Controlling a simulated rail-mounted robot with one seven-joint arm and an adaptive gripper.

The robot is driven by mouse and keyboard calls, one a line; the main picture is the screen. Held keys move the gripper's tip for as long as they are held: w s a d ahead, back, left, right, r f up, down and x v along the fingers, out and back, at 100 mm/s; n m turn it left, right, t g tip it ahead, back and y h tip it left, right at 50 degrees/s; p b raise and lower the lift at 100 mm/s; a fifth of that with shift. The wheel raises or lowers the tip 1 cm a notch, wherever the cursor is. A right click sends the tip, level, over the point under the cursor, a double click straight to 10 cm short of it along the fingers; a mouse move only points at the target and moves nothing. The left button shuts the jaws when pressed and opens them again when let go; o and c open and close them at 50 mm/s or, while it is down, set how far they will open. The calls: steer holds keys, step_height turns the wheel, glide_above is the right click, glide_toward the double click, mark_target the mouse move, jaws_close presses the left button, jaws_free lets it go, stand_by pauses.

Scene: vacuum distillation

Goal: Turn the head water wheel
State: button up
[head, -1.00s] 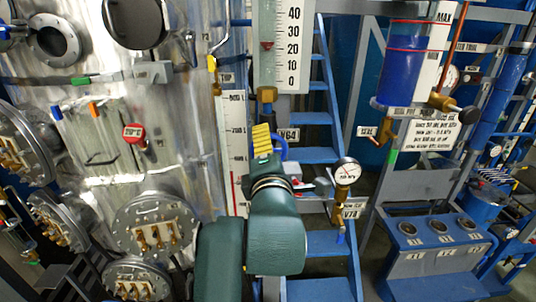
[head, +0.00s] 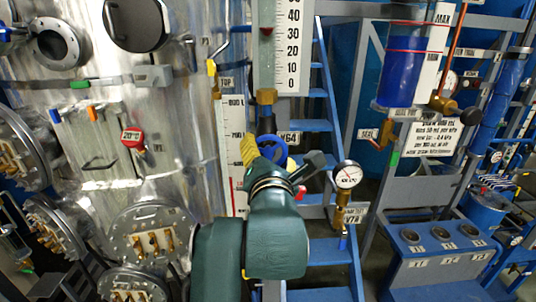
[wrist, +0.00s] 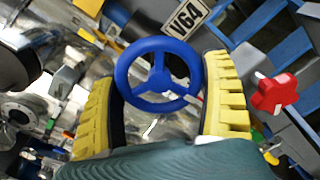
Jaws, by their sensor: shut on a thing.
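The blue three-spoked wheel (wrist: 158,75) stands by the label V64 (wrist: 188,16) in the wrist view. In the head view the wheel (head: 273,149) shows partly behind my gripper, under the scaled flow tube. My gripper (wrist: 160,90) has yellow ribbed fingers on both sides of the wheel and is shut on its rim. In the head view one yellow finger (head: 249,150) shows left of the wheel; the other is hidden. The red float (head: 266,31) in the flow tube is near 30 on the scale (head: 292,50).
A pressure gauge (head: 347,175) stands close right of my wrist. A red knob (wrist: 273,92) is right of the fingers in the wrist view. The metal vessel (head: 185,120) is left. Blue steps (head: 316,154) rise behind.

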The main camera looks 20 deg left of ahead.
steer(key=shift+r, duration=0.2)
steer(key=o, duration=1)
steer(key=shift+f, duration=0.1)
steer(key=v, duration=1.2)
steer(key=shift+d, duration=0.1)
